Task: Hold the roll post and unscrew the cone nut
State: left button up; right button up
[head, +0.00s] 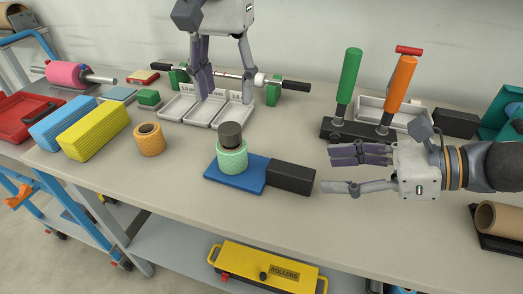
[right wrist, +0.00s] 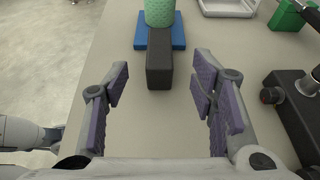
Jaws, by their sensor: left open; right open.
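A mint-green roll (head: 232,158) stands upright on a blue base (head: 248,175), with a dark grey round piece on top that looks like the cone nut (head: 230,134). A black block (head: 291,178) extends from the base's right side. Any post inside the roll is hidden. My left gripper (head: 225,98) is open and empty, pointing down over the trays behind the roll. My right gripper (head: 340,170) is open and empty, right of the black block, fingers pointing toward it. In the right wrist view the block (right wrist: 159,60) lies ahead of the open fingers, apart from them; the nut is out of frame.
White trays (head: 190,117) and a horizontal rod with black ends (head: 296,86) are at the back. Green and orange handles (head: 348,75) rise behind my right gripper. Yellow and blue blocks and an orange roll (head: 150,139) lie left. The front table is clear.

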aim_at(285, 172)
jog(key=x, duration=1)
jog(key=shift+a+f, duration=0.1)
jog(key=shift+f, duration=0.05)
grip_shut()
